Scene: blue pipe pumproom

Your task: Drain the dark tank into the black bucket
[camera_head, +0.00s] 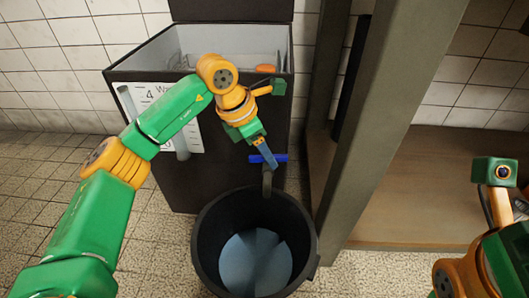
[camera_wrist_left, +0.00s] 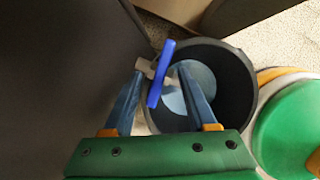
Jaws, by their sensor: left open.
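The dark tank (camera_head: 220,178) stands open-topped at the back centre. Low on its front is a tap with a blue handle (camera_head: 282,158) and a downward spout (camera_head: 267,184). The handle lies roughly crosswise in the head view. My left gripper (camera_head: 266,158) is open at the handle. In the left wrist view the blue handle (camera_wrist_left: 160,75) shows between the two fingers (camera_wrist_left: 162,72); contact cannot be told. The black bucket (camera_head: 207,245) stands on the floor under the spout, with a pale blue surface inside; I cannot tell whether it is liquid. My right gripper's fingers are out of frame.
A grey post (camera_head: 377,125) and a brown shelf (camera_head: 425,205) stand close to the right of the tank and bucket. A marked sheet (camera_head: 150,97) is on the tank's front. Tiled floor (camera_head: 165,260) is clear left of the bucket. My right arm is at the lower right.

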